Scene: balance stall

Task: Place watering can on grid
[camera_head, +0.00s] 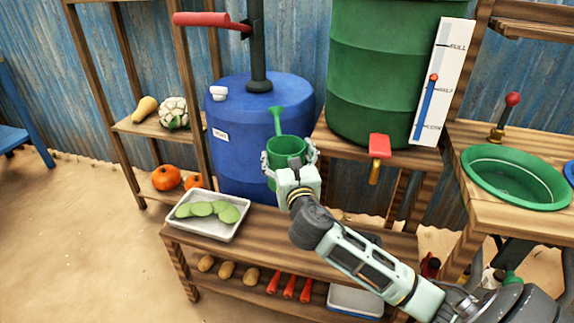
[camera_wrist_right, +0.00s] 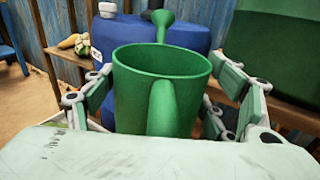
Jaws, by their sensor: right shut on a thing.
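The green watering can (camera_head: 286,146) is held upright in my right gripper (camera_head: 289,162), above the wooden bench and in front of the blue barrel. Its spout points away from me, toward the barrel. In the right wrist view the open top and handle of the watering can (camera_wrist_right: 160,88) fill the middle, with a finger of the gripper on each side. I cannot make out a grid; my right arm covers part of the bench top, where a dark grey patch shows behind it. My left gripper is not in view.
The green tank (camera_head: 385,70) with a red-handled tap (camera_head: 379,150) stands right of the can. The blue barrel (camera_head: 258,130) is behind it. A tray of green slices (camera_head: 207,214) lies on the bench's left end. A green basin (camera_head: 514,172) is at right.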

